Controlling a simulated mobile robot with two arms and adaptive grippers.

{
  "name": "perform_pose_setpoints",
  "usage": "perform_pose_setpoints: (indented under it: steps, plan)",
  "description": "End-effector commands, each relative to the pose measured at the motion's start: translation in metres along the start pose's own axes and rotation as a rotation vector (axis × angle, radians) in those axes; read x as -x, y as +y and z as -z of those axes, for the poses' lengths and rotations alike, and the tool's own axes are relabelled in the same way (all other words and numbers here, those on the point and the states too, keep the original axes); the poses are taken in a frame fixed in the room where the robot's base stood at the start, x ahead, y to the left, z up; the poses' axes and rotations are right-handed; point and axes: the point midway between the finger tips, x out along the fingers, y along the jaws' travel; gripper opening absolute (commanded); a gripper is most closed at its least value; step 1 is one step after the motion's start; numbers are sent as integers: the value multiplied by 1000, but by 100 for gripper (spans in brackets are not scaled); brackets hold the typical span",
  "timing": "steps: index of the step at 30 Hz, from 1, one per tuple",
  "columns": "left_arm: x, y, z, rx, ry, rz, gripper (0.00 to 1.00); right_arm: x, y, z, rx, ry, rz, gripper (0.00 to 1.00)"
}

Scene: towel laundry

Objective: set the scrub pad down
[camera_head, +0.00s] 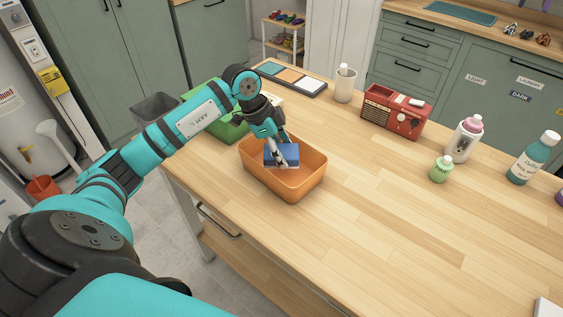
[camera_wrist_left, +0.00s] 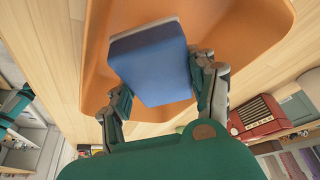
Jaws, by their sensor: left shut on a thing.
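The scrub pad (camera_head: 281,157) is a blue block with a paler face. It is in the orange tub (camera_head: 283,189), near the tub's far side in the head view. My left gripper (camera_head: 284,156) is shut on the scrub pad, with a finger on each side of it. In the left wrist view the scrub pad (camera_wrist_left: 157,68) sits between the two fingers, over the orange tub (camera_wrist_left: 225,20). I cannot tell whether the pad touches the tub's floor. My right gripper is in neither view.
A green bin (camera_head: 228,128) stands behind my left arm.

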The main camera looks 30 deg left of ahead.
Motion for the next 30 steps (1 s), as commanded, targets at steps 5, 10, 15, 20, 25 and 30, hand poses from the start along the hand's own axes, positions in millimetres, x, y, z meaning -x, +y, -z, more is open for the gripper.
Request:
perform_pose_setpoints:
  steps: [5,10,15,20,25,30]
  plan:
    - [-12,0,-5,-1,0,-2,20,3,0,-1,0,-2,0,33]
    - [-34,1,-14,-1,1,-4,20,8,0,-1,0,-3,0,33]
    - [-42,0,-17,-3,1,0,20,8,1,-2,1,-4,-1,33]
    - [-42,0,-17,-3,0,-1,67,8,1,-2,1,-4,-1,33]
    - [-42,0,-17,-3,0,0,82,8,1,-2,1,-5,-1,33]
    - [-41,0,-17,-3,0,0,82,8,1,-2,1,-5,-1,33]
